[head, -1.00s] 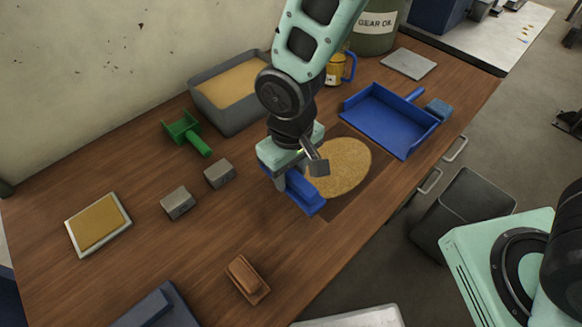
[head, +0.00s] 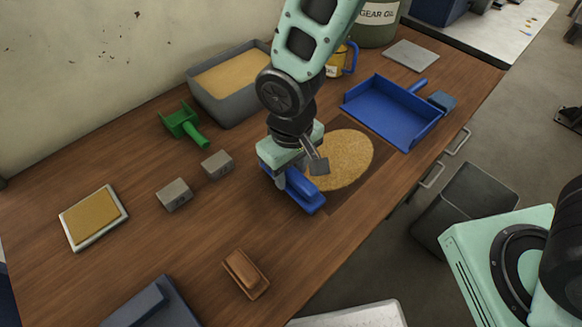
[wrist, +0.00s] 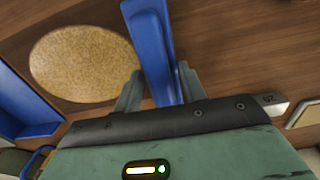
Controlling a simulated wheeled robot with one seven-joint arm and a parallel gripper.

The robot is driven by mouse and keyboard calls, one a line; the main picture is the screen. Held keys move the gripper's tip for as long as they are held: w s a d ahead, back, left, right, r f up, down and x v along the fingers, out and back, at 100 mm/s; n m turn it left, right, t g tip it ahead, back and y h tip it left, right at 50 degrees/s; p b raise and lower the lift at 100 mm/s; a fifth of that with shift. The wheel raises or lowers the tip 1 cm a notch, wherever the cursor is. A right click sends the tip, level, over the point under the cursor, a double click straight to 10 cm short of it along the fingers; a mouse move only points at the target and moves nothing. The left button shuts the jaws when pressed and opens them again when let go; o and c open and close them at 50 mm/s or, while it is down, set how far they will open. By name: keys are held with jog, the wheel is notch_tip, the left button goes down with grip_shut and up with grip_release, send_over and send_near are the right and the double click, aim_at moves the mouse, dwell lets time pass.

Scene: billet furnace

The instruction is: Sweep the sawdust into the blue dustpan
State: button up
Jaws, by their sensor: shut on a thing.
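My gripper (wrist: 160,88) is shut on a blue brush-like tool (head: 305,190), which lies across the left edge area of the sawdust. The tool also shows between the fingers in the wrist view (wrist: 155,35). The sawdust (head: 341,160) is a flat tan oval patch on a darker rectangle of the table, just right of the tool; it also shows in the wrist view (wrist: 85,65). I cannot tell whether the tool touches it. The blue dustpan (head: 392,112) stands beyond the patch to the upper right, empty, its open side facing the sawdust.
A grey bin of tan material (head: 232,108), a green scoop (head: 183,125) and two grey blocks (head: 174,194) stand left of my arm. A brown wooden brush (head: 246,272) lies in front. A small blue block (head: 441,102) sits by the dustpan. A yellow mug (head: 337,62) is behind.

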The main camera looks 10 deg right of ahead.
jog(key=shift+f, duration=0.35)
dwell(0.4)
